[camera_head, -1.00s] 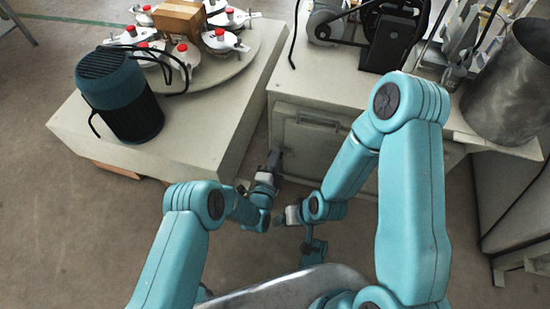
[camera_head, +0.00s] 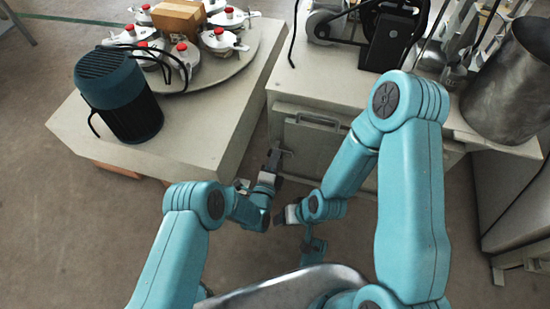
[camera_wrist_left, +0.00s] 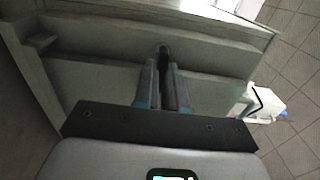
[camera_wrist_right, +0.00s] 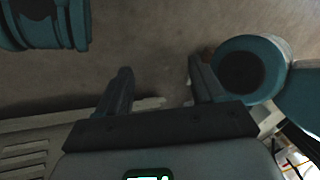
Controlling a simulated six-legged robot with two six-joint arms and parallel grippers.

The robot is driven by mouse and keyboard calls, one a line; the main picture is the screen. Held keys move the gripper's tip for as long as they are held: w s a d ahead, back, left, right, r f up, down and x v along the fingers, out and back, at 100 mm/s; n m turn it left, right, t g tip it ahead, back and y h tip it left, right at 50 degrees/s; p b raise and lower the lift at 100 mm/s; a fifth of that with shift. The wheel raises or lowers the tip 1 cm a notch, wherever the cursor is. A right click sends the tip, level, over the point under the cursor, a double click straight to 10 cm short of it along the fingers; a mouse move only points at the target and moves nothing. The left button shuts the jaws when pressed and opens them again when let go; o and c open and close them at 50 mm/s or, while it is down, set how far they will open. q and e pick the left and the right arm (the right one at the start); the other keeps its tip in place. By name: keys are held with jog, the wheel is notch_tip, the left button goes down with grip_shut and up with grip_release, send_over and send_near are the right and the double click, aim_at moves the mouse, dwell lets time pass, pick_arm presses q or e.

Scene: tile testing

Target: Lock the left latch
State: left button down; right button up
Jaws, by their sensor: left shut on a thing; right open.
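The left latch (camera_wrist_left: 164,54) is a small dark bar on the pale cabinet front in the left wrist view. My left gripper (camera_wrist_left: 161,72) is shut on it, with a finger on each side. In the head view my left gripper (camera_head: 272,170) is at the left edge of the cabinet door (camera_head: 308,150); the latch there is too small and dark to make out clearly. My right gripper (camera_wrist_right: 159,68) is open and empty in the right wrist view. In the head view the right gripper (camera_head: 286,214) is near the left wrist, away from the door.
A door handle (camera_head: 318,120) sits at the top of the door. My right arm covers the door's right side. A pale block (camera_head: 205,130) with a turntable and blue motor (camera_head: 118,95) stands left. A metal cylinder (camera_head: 508,85) stands right. Bare floor (camera_head: 80,230) lies at lower left.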

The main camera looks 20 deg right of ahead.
pick_arm(q)
jog(key=c, duration=1.2)
grip_release()
jog(key=p+v, duration=0.6)
jog(key=v, duration=1)
pick_arm(e)
jog(key=s+r+g, duration=0.1)
jog(key=s+r, duration=0.3)
jog(key=r, duration=0.2)
jog(key=shift+s+a+g, duration=0.3)
jog(key=shift+a+g, duration=0.1)
jog(key=shift+a, duration=0.05)
pick_arm(q)
jog(key=shift+s+a, duration=0.1)
pick_arm(e)
jog(key=shift+r, duration=0.1)
